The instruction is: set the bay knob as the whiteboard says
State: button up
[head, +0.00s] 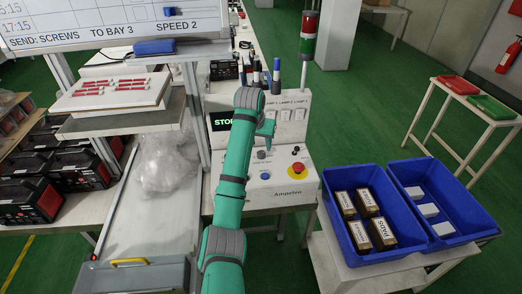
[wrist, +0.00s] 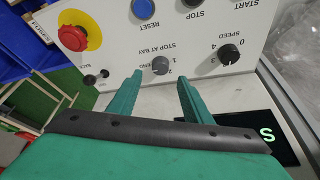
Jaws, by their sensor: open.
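The whiteboard (head: 120,25) at upper left reads "SEND: SCREWS TO BAY 3 SPEED 2"; its upper part is cut off. The bay knob (wrist: 160,65), grey and round under the label "STOP AT BAY", shows upside down in the wrist view, with marks 1, 2 and END beside it. Its pointer setting is too small to tell. My gripper (wrist: 160,77) is open and empty, its green fingers pointing at the panel, one on each side of the knob's line; contact cannot be told. In the head view my gripper (head: 266,132) is over the white control panel (head: 285,190).
The black speed knob (wrist: 229,54) sits close beside the bay knob. The red emergency stop (wrist: 73,38) and blue reset button (wrist: 143,8) are also near. A display (head: 222,121) reads STOP. Blue crates (head: 375,252) stand right of the panel.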

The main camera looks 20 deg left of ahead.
aim_at(262, 152)
jog(key=shift+x, duration=2.95)
jog(key=c, duration=1)
